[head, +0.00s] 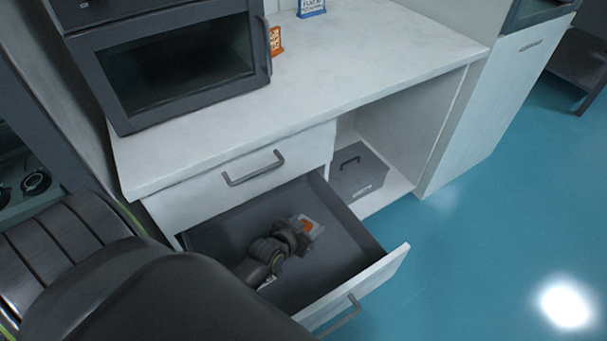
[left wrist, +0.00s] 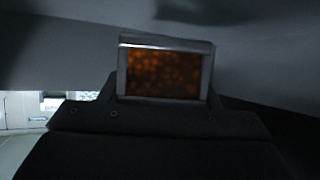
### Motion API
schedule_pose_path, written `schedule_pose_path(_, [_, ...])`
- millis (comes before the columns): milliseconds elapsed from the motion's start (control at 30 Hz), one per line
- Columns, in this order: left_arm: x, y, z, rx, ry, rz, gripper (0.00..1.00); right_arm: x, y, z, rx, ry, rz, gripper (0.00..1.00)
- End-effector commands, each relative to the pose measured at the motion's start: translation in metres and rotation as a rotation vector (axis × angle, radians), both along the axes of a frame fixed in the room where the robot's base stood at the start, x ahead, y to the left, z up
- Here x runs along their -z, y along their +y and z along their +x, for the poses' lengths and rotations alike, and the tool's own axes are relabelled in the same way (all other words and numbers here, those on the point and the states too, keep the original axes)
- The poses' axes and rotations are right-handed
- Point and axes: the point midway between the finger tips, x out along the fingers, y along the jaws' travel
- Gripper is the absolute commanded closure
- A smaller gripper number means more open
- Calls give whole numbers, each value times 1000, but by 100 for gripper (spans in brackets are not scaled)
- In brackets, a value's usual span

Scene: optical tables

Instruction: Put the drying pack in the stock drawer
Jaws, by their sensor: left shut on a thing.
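The drying pack (head: 307,226) is a small pale packet with an orange patch. My left gripper (head: 298,228) is shut on it, inside the open lower drawer (head: 340,245) of the white cabinet. In the left wrist view the pack (left wrist: 163,72) shows as a pale-edged rectangle with a dark orange window of beads, standing up from the dark gripper body. The head view does not show clearly whether the pack touches the drawer floor. My right gripper is not in view.
A closed upper drawer (head: 252,175) with a grey handle sits above the open one. A grey box (head: 358,173) stands in the open cubby to its right. An oven-like device (head: 175,60) and small signs stand on the white counter (head: 350,60).

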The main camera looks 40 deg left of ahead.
Motion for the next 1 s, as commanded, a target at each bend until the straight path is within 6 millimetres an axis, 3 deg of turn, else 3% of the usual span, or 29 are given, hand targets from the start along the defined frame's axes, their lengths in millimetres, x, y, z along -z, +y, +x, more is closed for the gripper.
schedule_pose_path(333, [39, 0, 1, 0, -2, 1, 74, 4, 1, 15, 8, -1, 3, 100])
schedule_pose_path(867, [44, 0, 1, 0, -2, 0, 74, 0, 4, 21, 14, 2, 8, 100])
schedule_pose_path(900, [44, 0, 0, 0, -1, 0, 41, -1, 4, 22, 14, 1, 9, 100])
schedule_pose_path(1000, [43, 0, 0, 0, -1, 0, 28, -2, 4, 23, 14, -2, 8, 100])
